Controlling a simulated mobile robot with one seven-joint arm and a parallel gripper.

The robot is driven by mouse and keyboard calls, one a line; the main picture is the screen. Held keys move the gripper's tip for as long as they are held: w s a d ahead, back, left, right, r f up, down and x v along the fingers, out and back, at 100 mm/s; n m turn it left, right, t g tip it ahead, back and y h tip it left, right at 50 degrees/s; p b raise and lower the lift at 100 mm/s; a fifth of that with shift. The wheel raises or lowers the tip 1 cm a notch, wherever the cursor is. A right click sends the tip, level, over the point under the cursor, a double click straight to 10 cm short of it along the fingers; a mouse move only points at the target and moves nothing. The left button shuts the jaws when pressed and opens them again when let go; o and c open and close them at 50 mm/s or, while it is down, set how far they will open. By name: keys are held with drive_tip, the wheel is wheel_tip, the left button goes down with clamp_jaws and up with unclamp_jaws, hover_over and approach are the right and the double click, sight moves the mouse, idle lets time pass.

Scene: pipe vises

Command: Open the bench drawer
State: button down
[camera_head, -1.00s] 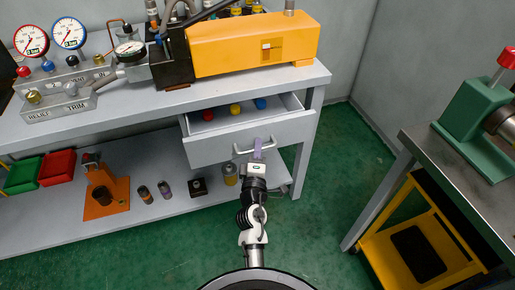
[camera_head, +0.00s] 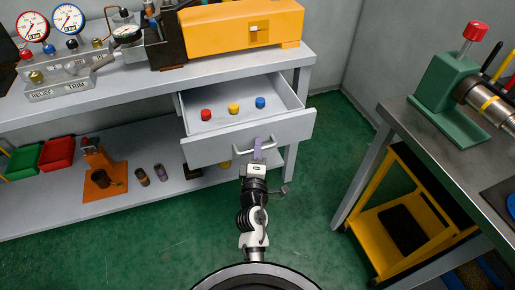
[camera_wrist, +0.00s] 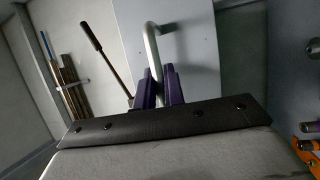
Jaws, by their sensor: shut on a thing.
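The bench drawer (camera_head: 215,150) is pulled well out from under the grey workbench top. A red, a yellow and a blue cap (camera_head: 206,115) show inside it. The drawer's bar handle (camera_head: 240,151) is on its front face. My gripper (camera_head: 258,149) is shut on the handle near its right part. In the wrist view, the purple fingers (camera_wrist: 161,86) stand on both sides of the handle's bar (camera_wrist: 153,48).
The grey workbench (camera_head: 150,95) carries a yellow machine (camera_head: 240,30) and gauges (camera_head: 67,18). Its lower shelf holds red and green bins (camera_head: 57,153) and an orange stand (camera_head: 103,175). A second table (camera_head: 440,140) with a green vise stands right. Green floor is clear between.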

drive_tip(key=c, duration=1.5)
unclamp_jaws()
